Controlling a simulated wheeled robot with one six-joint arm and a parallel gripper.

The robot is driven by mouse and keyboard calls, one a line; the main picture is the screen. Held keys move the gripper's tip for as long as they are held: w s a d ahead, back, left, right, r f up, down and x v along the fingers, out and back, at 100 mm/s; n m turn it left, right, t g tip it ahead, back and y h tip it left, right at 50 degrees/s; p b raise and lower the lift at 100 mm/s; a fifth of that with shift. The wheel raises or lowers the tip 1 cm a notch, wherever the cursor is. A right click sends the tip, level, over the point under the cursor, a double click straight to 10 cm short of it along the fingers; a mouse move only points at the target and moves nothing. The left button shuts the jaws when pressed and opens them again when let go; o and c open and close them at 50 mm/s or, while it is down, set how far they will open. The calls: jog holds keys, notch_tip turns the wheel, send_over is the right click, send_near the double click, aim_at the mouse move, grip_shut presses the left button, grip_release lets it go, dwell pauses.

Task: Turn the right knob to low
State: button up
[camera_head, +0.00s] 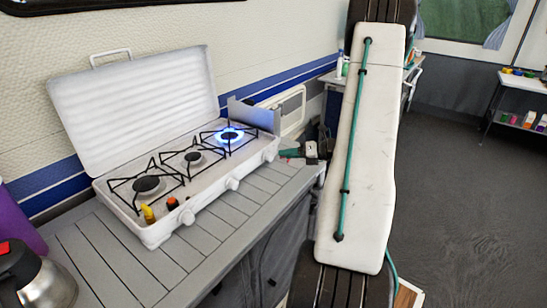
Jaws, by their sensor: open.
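A white camping stove (165,230) with its lid (135,105) raised stands on the grey slatted counter. It has three burners in a row under black wire grates. The right burner (229,134) burns with a blue flame; the middle and left burners show no flame. Three white knobs sit on its front face. The right knob (270,156) is at the far end, below the lit burner; its exact setting is too small to read. My white arm link with a teal cable stands upright right of the stove, apart from the right knob in the picture.
A metal kettle (45,280) and a purple object (20,222) stand at the left. Small yellow (148,214) and orange (172,204) items are at the stove's left front. Small items (300,154) lie beyond its right end. Floor at right is clear before a shelf (512,122).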

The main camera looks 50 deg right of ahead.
aim_at(273, 156)
jog(key=shift+s+d+f+m, duration=0.2)
jog(key=shift+d+f+m, duration=0.25)
jog(key=shift+d, duration=0.1)
jog(key=shift+w+f+h, duration=0.2)
jog(key=shift+w+h, duration=0.1)
jog(key=x, duration=0.7)
jog(key=shift+r, duration=0.2)
jog(key=c, duration=0.8)
